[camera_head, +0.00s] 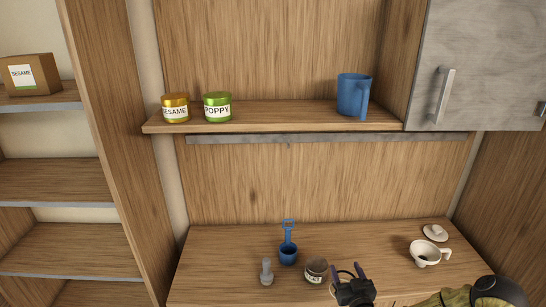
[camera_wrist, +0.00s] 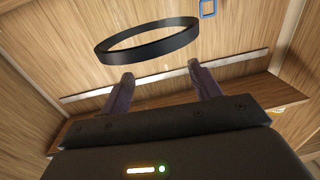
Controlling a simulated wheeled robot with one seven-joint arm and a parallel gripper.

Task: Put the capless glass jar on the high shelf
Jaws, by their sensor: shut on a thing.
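My gripper (camera_head: 354,275) is low over the counter front in the head view, its dark fingertips pointing up. In the wrist view its two fingers (camera_wrist: 160,80) stand apart. A dark ring (camera_wrist: 150,42) shows just beyond them, with wood visible through it. I take it as the rim of the capless glass jar held in my gripper; its clear walls are hard to make out. The high shelf (camera_head: 285,117) is above the counter, with a gold-lidded SESAME jar (camera_head: 175,108), a green-lidded POPPY jar (camera_head: 217,107) and a blue mug (camera_head: 354,95).
A labelled brown-topped jar (camera_head: 316,270) stands just left of my gripper on the counter (camera_head: 215,262). Left of it are a blue scoop (camera_head: 288,254) and a small grey object (camera_head: 266,272). A white cup (camera_head: 425,254) and white lid (camera_head: 435,233) are right. The shelf's middle is clear.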

